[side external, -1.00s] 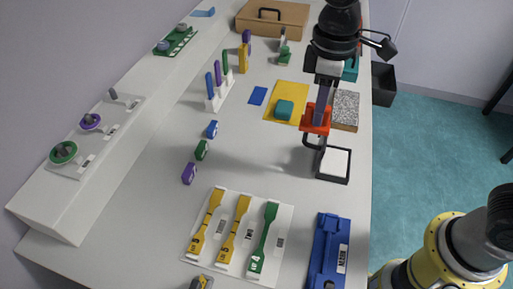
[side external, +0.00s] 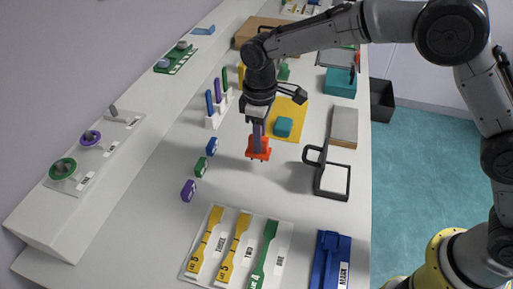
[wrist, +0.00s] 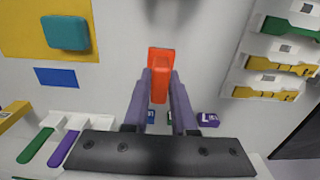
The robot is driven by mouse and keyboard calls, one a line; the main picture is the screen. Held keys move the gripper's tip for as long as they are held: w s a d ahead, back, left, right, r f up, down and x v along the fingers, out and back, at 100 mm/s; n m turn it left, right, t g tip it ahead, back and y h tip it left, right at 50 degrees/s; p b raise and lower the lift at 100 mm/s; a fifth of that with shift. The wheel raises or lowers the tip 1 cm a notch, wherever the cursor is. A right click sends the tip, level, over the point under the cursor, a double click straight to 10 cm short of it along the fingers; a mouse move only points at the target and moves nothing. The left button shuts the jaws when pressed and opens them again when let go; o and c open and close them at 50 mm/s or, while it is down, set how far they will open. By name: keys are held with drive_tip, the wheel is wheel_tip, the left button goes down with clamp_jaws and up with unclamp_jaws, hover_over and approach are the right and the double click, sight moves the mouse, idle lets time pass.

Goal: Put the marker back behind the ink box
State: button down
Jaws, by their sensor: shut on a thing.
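The wrist view shows the marker (wrist: 161,62) between the purple-grey fingers (wrist: 160,85). It seems to be held above bare table, between the small labelled blocks and the ink box.
Small blue (side external: 210,147), green (side external: 201,167) and purple (side external: 188,190) blocks stand left of the marker. A yellow sheet (side external: 298,105) with a teal block (side external: 283,127) lies behind it. A grey-topped board (side external: 343,125) lies behind the ink box, dumbbell samples (side external: 233,247) in front.

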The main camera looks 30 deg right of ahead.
drive_tip(key=shift+w+a+f, duration=0.15)
drive_tip(key=shift+w+f, duration=0.15)
drive_tip(key=shift+f, duration=1.65)
drive_tip(key=shift+f, duration=0.1)
drive_tip(key=c, duration=0.7)
unclamp_jaws()
wheel_tip(320, 180, up, 12)
drive_tip(key=shift+r, duration=0.15)
